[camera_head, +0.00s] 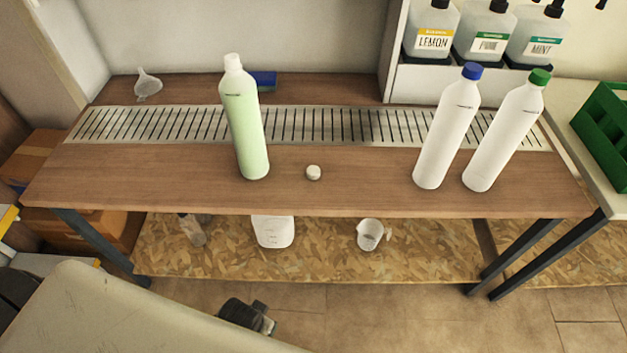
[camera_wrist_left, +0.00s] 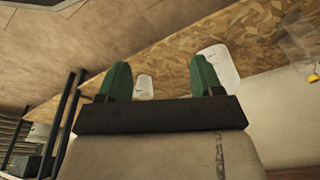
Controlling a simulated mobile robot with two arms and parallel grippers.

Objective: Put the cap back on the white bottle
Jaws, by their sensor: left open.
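A loose small white cap (camera_head: 313,173) lies on the wooden table near its front edge. A tall bottle (camera_head: 245,125) with a pale green body and a white top stands left of it; I cannot tell whether that top is a bare neck or a cap. Two white bottles stand upright at the right, one with a blue cap (camera_head: 431,140), one with a green cap (camera_head: 505,135). My left gripper (camera_wrist_left: 160,78) shows in the left wrist view with its green fingers apart and nothing between them. It is low, facing the lower shelf. My right gripper is not in view.
A metal grate (camera_head: 340,125) runs along the table, with a funnel (camera_head: 147,84) and blue sponge (camera_head: 264,80) behind. The lower shelf (camera_head: 330,262) holds a white container (camera_head: 272,231) and a measuring cup (camera_head: 370,235). A green crate (camera_head: 605,130) stands right. The table between cap and right bottles is clear.

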